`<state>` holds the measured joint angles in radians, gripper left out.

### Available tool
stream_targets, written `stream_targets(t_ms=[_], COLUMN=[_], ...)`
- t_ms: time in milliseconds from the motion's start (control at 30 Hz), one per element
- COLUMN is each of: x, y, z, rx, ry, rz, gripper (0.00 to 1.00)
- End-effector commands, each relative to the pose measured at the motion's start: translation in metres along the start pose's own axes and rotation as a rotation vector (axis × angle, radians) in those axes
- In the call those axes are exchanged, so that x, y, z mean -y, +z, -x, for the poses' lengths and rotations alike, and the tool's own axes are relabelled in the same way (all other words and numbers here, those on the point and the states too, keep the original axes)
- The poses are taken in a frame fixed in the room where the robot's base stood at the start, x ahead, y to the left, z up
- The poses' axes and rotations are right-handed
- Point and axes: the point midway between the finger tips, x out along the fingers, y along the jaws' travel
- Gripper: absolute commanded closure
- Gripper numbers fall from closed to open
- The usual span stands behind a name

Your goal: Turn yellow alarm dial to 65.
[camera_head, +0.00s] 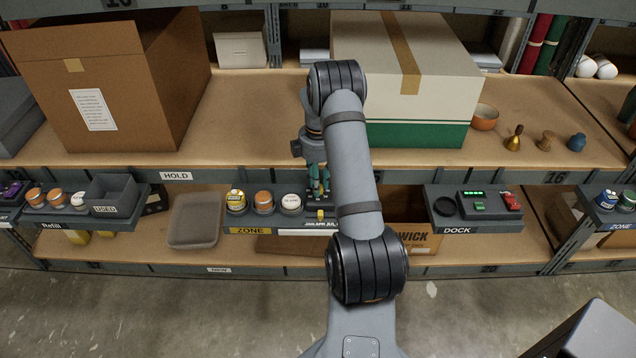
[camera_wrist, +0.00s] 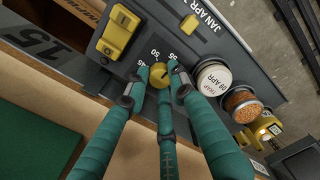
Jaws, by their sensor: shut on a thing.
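The yellow alarm dial (camera_wrist: 160,73) is a small round knob on the dark control panel, in the upper middle of the wrist view. Printed numbers, among them 45, 50 and 55, curve around its far side. Its exact setting is too small to read. My gripper (camera_wrist: 157,88) has teal fingers closed around the dial, with fingertips at its left, right and near side. In the head view my gripper (camera_head: 318,180) is down at the panel on the ZONE shelf, and the dial is hidden behind the fingers.
A yellow rocker switch (camera_wrist: 118,32) and a yellow slider (camera_wrist: 188,24) on a JAN APR scale sit near the dial. Several small jars (camera_wrist: 214,78) stand right of it. A green-and-white box (camera_head: 415,90) stands on the shelf above. The DOCK tray (camera_head: 475,222) lies to the right.

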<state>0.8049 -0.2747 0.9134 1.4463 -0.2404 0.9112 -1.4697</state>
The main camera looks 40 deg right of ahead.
Motion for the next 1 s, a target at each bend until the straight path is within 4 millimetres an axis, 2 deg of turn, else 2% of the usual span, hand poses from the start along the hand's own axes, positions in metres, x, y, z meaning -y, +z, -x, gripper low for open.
stream_targets(t_ms=[233, 433, 1000], x=[0.0001, 0.0003, 0.0002], y=[-0.0003, -0.0006, -0.0004], z=[-0.0002, -0.0007, -0.0013], rx=[0.0, 0.0, 0.0], ry=[0.0, 0.0, 0.0], rz=[-0.029, -0.124, -0.641], gripper=[1.0, 1.0, 1.0])
